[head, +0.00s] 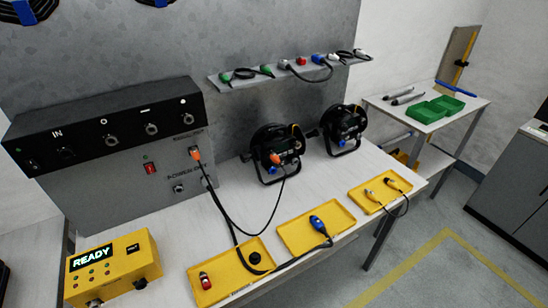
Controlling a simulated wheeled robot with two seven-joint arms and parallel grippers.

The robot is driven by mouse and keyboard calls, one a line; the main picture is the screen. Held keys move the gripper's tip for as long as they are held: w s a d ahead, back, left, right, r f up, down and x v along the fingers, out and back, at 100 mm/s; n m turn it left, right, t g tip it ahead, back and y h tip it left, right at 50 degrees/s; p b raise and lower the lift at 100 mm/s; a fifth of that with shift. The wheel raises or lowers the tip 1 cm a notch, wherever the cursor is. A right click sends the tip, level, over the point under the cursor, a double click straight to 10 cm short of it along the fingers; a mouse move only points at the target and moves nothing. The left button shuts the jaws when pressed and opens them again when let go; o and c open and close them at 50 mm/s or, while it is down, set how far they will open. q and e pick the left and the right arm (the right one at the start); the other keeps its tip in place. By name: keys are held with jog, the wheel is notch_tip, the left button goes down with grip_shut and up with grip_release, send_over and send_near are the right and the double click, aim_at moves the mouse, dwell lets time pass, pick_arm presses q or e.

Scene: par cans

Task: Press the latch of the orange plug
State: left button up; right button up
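Two orange plugs show in the head view. One orange plug (195,154) sits at a socket on the right part of the grey panel, with a black cable hanging down from it. Another orange plug (276,159) is at the front of the left black par can (262,147), also with a black cable running down to the bench. The latch on either plug is too small to make out. Neither of my grippers is in view.
The bench (230,205) carries a yellow READY box (113,267), three yellow trays (299,239) with connectors, and a second par can (343,128). Loose cables cross the bench front. A shelf (240,84) with plugs hangs above. A side table (398,113) holds green bins.

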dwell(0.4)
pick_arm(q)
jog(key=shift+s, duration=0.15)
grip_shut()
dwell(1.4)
